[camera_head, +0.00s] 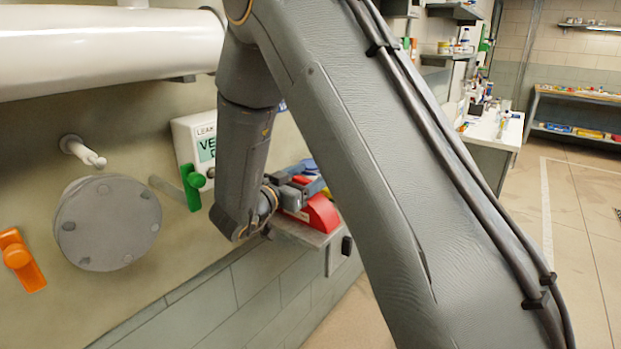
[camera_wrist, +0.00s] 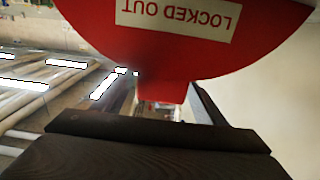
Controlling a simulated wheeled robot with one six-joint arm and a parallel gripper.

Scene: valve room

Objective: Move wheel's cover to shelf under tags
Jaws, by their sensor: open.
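The wheel's cover (camera_head: 321,213) is red and stands at the grey wall shelf (camera_head: 297,232), partly hidden behind my arm in the head view. In the wrist view the cover (camera_wrist: 190,45) fills the top, with an upside-down white "LOCKED OUT" label. A narrow red tab at its lower edge reaches down between the fingers. My gripper (camera_head: 303,188) is at the cover in the head view. In the wrist view my gripper (camera_wrist: 163,98) is open, with its fingers on either side of the tab. I cannot tell whether they touch it. I cannot make out tags.
A grey bolted flange (camera_head: 108,222) and an orange handle (camera_head: 20,258) are farther left. A blue item (camera_head: 310,166) is behind the gripper.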

